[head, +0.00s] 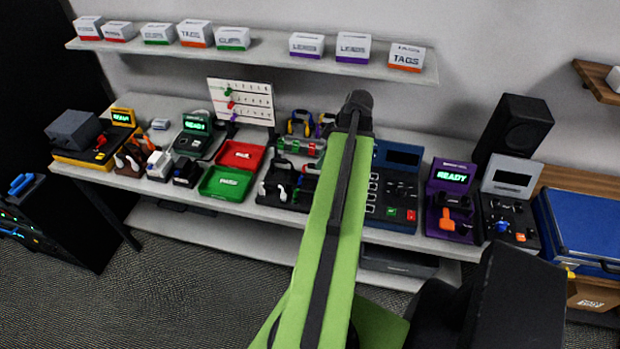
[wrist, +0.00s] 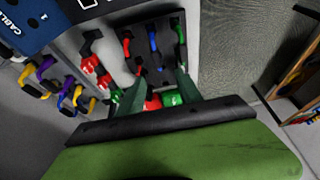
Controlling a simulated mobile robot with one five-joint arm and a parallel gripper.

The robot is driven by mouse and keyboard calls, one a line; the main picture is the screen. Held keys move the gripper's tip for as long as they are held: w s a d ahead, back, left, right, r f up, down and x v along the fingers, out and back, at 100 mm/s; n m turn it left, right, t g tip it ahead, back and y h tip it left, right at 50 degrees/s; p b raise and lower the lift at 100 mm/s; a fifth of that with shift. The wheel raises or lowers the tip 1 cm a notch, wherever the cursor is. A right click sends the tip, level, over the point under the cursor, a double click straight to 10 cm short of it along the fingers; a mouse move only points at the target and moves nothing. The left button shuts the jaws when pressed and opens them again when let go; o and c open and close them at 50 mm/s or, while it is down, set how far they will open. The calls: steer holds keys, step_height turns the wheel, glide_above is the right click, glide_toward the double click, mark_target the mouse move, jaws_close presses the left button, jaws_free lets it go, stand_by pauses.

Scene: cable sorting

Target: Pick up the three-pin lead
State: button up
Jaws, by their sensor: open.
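I cannot tell for certain which item is the three-pin lead; no plug face with three pins shows clearly. In the wrist view my gripper (wrist: 157,88) is open, its two dark green fingers apart and pointing at a black board (wrist: 152,72). A red lead (wrist: 127,42), a blue lead (wrist: 153,40) and a green lead (wrist: 179,32) lie in slots on that board. A red piece (wrist: 153,102) and a green piece (wrist: 173,99) show low between the fingers, partly hidden by my gripper's edge. In the head view my arm hides the fingertips.
Red plugs (wrist: 90,66) and yellow and purple loops (wrist: 62,90) sit left of the board. In the head view the bench holds a red tray (head: 240,155), a green tray (head: 226,183) and a blue keypad unit (head: 392,190). A shelf (head: 270,50) of boxes hangs above.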

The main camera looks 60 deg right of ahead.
mark_target(312, 177)
steer(key=b+x, duration=0.7)
steer(key=s+b+x, duration=0.1)
steer(key=b+x, duration=0.3)
steer(key=shift+w+d+f+b, duration=0.2)
steer(key=shift+d+f+b, duration=0.15)
steer(key=shift+f, duration=0.2)
steer(key=shift+w+a, duration=0.1)
steer(key=shift+w, duration=0.05)
steer(key=b+x, duration=0.5)
steer(key=shift+f, duration=0.2)
steer(key=shift+r, duration=0.2)
steer(key=shift+c, duration=0.4)
jaws_close()
